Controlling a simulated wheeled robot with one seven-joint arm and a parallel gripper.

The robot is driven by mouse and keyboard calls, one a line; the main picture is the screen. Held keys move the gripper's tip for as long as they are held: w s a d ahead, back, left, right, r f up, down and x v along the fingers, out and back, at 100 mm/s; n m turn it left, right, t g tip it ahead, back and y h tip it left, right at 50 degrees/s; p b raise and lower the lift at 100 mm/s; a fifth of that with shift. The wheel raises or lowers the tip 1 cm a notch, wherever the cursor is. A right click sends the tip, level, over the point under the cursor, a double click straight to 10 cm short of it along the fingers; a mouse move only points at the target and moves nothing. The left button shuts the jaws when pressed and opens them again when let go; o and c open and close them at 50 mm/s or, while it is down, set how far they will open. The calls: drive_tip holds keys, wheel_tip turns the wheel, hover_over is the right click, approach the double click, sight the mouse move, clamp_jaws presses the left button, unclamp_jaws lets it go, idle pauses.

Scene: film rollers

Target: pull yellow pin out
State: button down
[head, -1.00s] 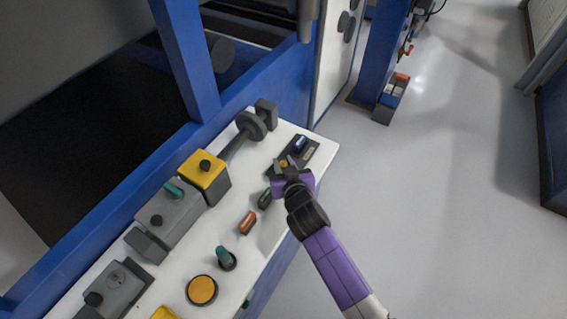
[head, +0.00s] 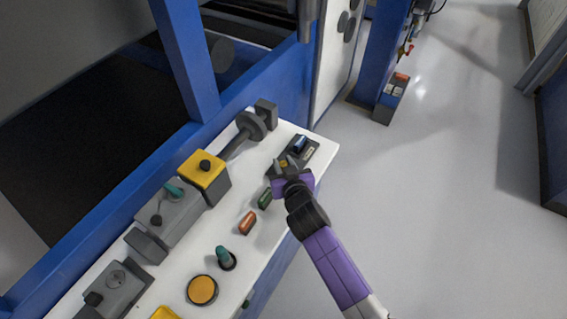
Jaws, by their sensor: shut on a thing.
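The yellow pin (head: 284,163) shows as a small yellow spot between the fingers of my gripper (head: 284,165). It is at a dark plate (head: 311,155) on the far right end of the white panel. My gripper is shut on the pin; its fingers and purple body hide most of it. I cannot tell how far the pin sits in the plate. A blue part (head: 300,144) stands on the same plate, just beyond the fingers.
The white panel (head: 187,270) also carries a green switch (head: 265,199), a red switch (head: 247,223), a teal knob (head: 224,257), a round orange button (head: 202,290) and a yellow-topped box (head: 203,170). A blue frame post (head: 186,60) rises behind. Open floor (head: 430,200) lies right.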

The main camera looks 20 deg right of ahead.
drive_tip(key=shift+r+p, duration=0.4)
drive_tip(key=shift+r, duration=0.5)
drive_tip(key=c, duration=1.2)
unclamp_jaws()
drive_tip(key=shift+o, duration=0.2)
drive_tip(key=v, duration=0.7)
drive_tip(key=shift+s, duration=0.4)
